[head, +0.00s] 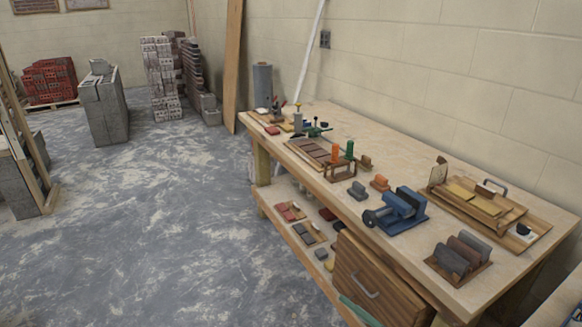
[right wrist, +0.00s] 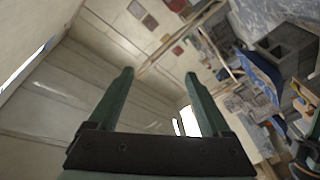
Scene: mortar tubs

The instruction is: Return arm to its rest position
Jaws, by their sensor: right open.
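My right gripper (right wrist: 158,76) shows in the right wrist view with its two green fingers spread apart. Nothing is between the fingers. Behind them are pale walls and the ceiling, seen at a steep tilt, so the gripper is clear of any surface there. In the head view no gripper can be made out for sure. A small green piece shows at the bottom edge by the drawer, and I cannot tell what it is. My left gripper is in neither view.
A long wooden workbench (head: 353,223) runs along the wall, with tools, blocks and a tray (head: 515,232) on top. A wooden drawer (head: 372,290) is under it. Brick stacks (head: 160,78) and grey blocks (head: 103,112) stand farther back. The floor (head: 150,220) left of the bench is clear.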

